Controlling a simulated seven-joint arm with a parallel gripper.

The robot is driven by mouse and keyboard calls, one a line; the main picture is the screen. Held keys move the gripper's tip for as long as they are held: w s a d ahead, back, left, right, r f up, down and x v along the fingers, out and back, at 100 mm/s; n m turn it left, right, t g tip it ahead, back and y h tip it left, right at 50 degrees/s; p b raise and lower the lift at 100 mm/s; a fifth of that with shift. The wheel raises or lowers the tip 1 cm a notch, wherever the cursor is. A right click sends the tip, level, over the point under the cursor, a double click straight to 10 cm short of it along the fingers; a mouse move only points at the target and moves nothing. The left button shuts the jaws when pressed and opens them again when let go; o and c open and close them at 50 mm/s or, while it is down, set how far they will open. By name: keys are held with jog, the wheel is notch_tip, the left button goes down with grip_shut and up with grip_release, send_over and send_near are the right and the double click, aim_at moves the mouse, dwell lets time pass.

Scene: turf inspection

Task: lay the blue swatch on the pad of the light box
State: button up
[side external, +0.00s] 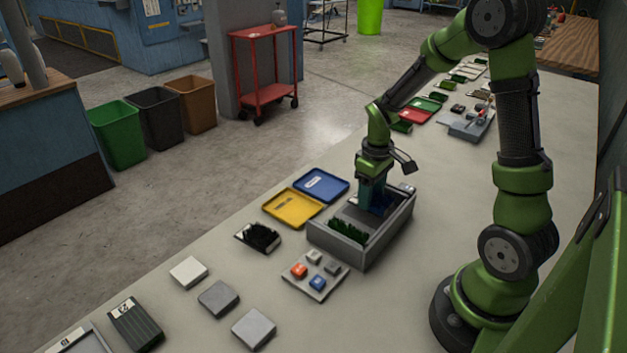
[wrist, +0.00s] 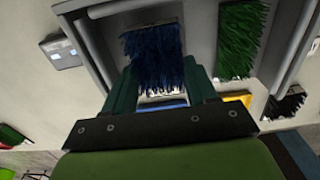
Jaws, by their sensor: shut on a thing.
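The blue swatch (wrist: 152,50), a square of bristly dark blue turf, sits between the two fingers of my gripper (wrist: 161,70) in the wrist view. My gripper is shut on it. In the side view my gripper (side external: 374,196) is down inside an open grey box (side external: 388,236), which looks like the light box. The blue swatch (side external: 380,206) shows there only in part, low at the box's far end. I cannot tell whether it touches the floor or pad beneath it. A green swatch (side external: 348,230) lies at the box's near end and shows in the wrist view (wrist: 242,40).
A yellow tray (side external: 292,207) and a blue tray (side external: 321,185) lie left of the box. A black swatch (side external: 258,237) and a button panel (side external: 315,280) are nearby. Grey and white blocks (side external: 218,298) lie toward the front. The box's raised walls surround my gripper.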

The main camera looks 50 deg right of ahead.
jog(key=shift+f, duration=1.45)
jog(key=shift+f, duration=0.15)
jog(key=o, duration=1)
